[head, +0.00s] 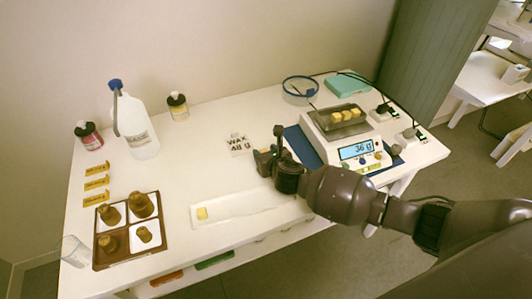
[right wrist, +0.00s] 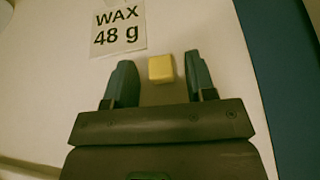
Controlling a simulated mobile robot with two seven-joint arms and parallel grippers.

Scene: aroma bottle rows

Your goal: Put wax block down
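A yellow wax block (right wrist: 160,68) sits between the parted fingers of my right gripper (right wrist: 162,82) in the right wrist view, with a gap on each side. It appears to rest on the white table, close to the "WAX 48 g" card. My right gripper (head: 268,158) is low over the table in the head view and hides this block there. Several yellow wax blocks (head: 347,116) lie in the pan on the scale (head: 335,136). Another block (head: 202,213) lies at the left end of the white tray (head: 238,212). My left gripper is not in view.
The WAX card (head: 239,144) lies just left of my right gripper. The blue mat (head: 302,147) under the scale is close on its right. A jug (head: 136,130), small bottles and a brown tray (head: 122,257) with brown bottles stand left. The table's middle left is clear.

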